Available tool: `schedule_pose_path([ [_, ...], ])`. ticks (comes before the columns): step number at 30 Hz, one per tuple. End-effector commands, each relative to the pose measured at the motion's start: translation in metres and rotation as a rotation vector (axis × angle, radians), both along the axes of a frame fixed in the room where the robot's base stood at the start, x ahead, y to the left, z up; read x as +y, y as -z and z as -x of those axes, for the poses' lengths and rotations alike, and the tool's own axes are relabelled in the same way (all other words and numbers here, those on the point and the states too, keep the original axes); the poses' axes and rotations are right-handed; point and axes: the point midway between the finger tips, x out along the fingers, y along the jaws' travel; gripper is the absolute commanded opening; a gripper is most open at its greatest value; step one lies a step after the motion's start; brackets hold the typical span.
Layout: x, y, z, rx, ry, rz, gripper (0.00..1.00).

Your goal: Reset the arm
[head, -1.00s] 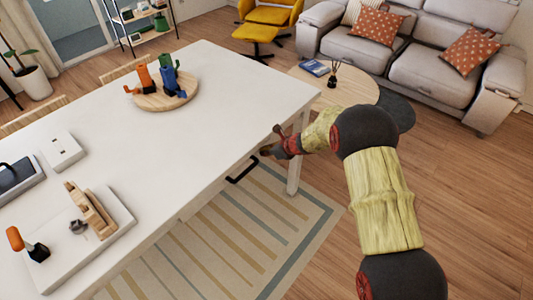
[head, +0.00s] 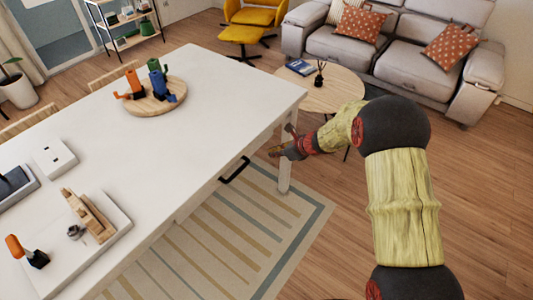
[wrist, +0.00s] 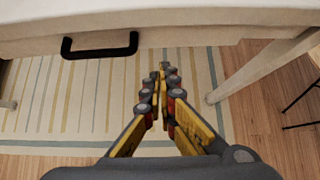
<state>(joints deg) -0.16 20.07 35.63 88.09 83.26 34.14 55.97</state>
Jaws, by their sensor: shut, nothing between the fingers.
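My arm reaches in from the right of the head view. My gripper (head: 279,148) is beside the near right corner of the white table, around the height of its edge. In the wrist view my gripper (wrist: 161,74) shows its fingers together and empty, pointing over the striped rug. The table's drawer front with a black handle (wrist: 99,45) is ahead of the fingers, toward the top left. The handle also shows in the head view (head: 235,170), apart from the gripper.
The white table (head: 215,110) holds a round wooden board (head: 157,103) with orange and blue figures, and a white tray (head: 104,239). A table leg (head: 285,172) stands close to my gripper. A round coffee table (head: 335,92) and sofa are behind. Floor at right is clear.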

Motion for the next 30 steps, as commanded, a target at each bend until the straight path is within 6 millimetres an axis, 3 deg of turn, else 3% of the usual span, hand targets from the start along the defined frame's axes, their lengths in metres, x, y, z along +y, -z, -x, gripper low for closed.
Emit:
schedule_pose_path([
  [12, -0.010, -0.011, 0.008, -0.002, -0.004, 0.003, 0.00],
  [17, -0.007, -0.010, 0.012, -0.056, -0.100, 0.045, 0.00],
  [21, -0.003, 0.013, 0.062, -0.097, -0.371, 0.152, 0.00],
  [23, -0.003, 0.012, 0.086, -0.126, -0.506, 0.198, 0.00],
  [26, -0.007, -0.004, 0.124, -0.189, -0.724, 0.274, 0.00],
  [30, -0.020, -0.042, 0.178, -0.296, -1.028, 0.389, 0.00],
])
